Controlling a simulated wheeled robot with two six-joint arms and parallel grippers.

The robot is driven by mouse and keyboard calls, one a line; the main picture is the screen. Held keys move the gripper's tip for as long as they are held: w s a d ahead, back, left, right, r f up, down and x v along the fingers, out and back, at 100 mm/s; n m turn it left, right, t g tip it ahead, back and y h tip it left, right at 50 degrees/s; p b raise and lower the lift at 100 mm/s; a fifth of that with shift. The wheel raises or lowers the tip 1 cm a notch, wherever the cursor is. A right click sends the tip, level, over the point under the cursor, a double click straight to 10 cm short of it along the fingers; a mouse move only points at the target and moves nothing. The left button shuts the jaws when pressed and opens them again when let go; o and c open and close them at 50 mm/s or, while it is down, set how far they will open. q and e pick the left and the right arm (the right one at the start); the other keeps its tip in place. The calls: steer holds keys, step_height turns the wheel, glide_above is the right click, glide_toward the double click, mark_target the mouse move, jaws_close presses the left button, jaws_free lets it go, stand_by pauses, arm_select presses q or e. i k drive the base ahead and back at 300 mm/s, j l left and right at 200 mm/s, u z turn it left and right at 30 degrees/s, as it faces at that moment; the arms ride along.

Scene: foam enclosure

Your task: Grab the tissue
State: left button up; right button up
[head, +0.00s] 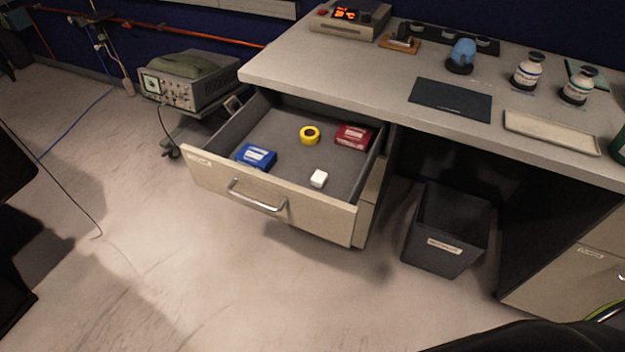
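An open drawer (275,200) sticks out from under the left end of the desk. Inside it lie a small white block (318,179) near the front right, a blue box (256,157) at the left, a yellow roll (310,134) at the back middle and a red box (354,136) at the back right. I cannot tell whether the white block is the tissue; no other thing is clearly a tissue. Neither of my grippers shows in this view.
The desk top (370,75) holds a device with a red display (349,18), white bottles (528,71), a dark mat (450,99) and a tray (551,131). A dark bin (450,228) stands right of the drawer. An oscilloscope (190,82) stands at left. Floor in front is clear.

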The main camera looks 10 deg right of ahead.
mark_target(319, 178)
steer(key=i+j, duration=0.2)
steer(key=i, duration=0.25)
steer(key=i+j, duration=0.2)
steer(key=i, duration=0.2)
steer(key=i+z, duration=0.1)
steer(key=z, duration=0.35)
steer(key=j+z, duration=0.15)
steer(key=z, duration=0.3)
steer(key=i+j+z, duration=0.1)
steer(key=z, duration=0.35)
